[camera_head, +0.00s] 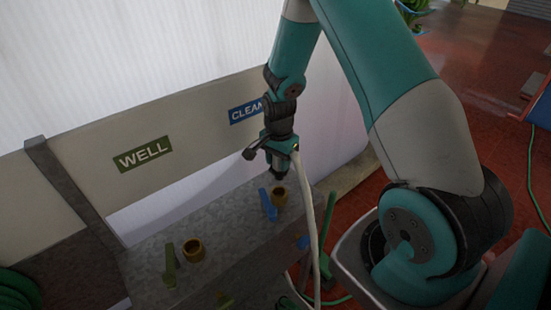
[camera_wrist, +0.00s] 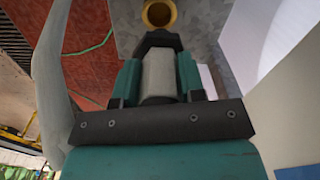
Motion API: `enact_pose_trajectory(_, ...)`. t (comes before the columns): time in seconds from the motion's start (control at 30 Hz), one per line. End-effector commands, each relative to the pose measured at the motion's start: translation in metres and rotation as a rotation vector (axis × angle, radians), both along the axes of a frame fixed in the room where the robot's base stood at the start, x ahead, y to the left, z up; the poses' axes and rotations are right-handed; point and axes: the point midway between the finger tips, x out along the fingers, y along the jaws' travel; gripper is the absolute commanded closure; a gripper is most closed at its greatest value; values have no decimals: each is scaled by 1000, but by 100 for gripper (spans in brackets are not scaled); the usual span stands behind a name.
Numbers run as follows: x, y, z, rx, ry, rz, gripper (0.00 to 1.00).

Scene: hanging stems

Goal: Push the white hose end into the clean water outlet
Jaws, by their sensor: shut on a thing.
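My gripper (camera_head: 279,158) is shut on the white hose end, whose pale body (camera_wrist: 158,72) shows between the jaws in the wrist view. A dark tip points down just above the brass clean water outlet (camera_head: 280,197). The outlet also shows at the top of the wrist view (camera_wrist: 159,13), just beyond the tip. Tip and outlet look apart by a small gap; exact alignment is hard to tell. The outlet stands beside a blue lever (camera_head: 267,204), below the blue CLEAN sign (camera_head: 246,111), which my gripper partly hides. The white hose (camera_head: 311,225) hangs down from my gripper.
A second brass outlet (camera_head: 194,250) with a green lever (camera_head: 170,265) stands to the left, below the green WELL sign (camera_head: 142,153). Both outlets are on a grey metal bench (camera_head: 225,235). A pale board stands behind. A green hose coil (camera_head: 18,290) lies bottom left.

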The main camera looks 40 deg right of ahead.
Motion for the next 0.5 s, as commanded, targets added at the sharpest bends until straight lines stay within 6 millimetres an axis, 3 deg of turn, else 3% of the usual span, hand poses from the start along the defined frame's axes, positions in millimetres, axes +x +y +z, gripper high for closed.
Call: enact_pose_trajectory(0.5,0,0,-43,0,0,0,87)
